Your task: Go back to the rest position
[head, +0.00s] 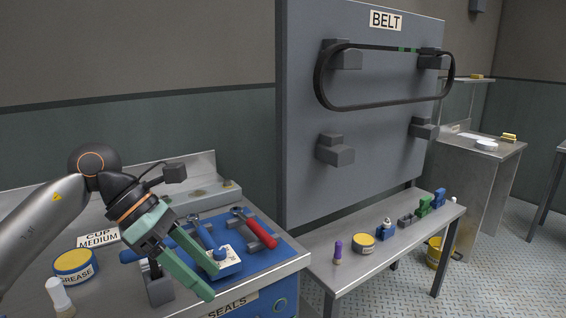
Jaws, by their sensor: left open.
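My left gripper (211,283) reaches in from the left over the steel workbench (288,262), with its green fingers pointing down and to the right. It is open, and I see nothing held between its fingers. The fingers pass in front of a small white-topped box on the blue mat (275,247). The gap between them and the things below is hard to judge. My right gripper is out of view.
A grease tin (75,265), a white-capped bottle (59,296) and a red-handled tool (262,233) lie around the gripper. The belt panel (380,125) rises at right, above a low bench (400,242) with small parts. Floor is open at far right.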

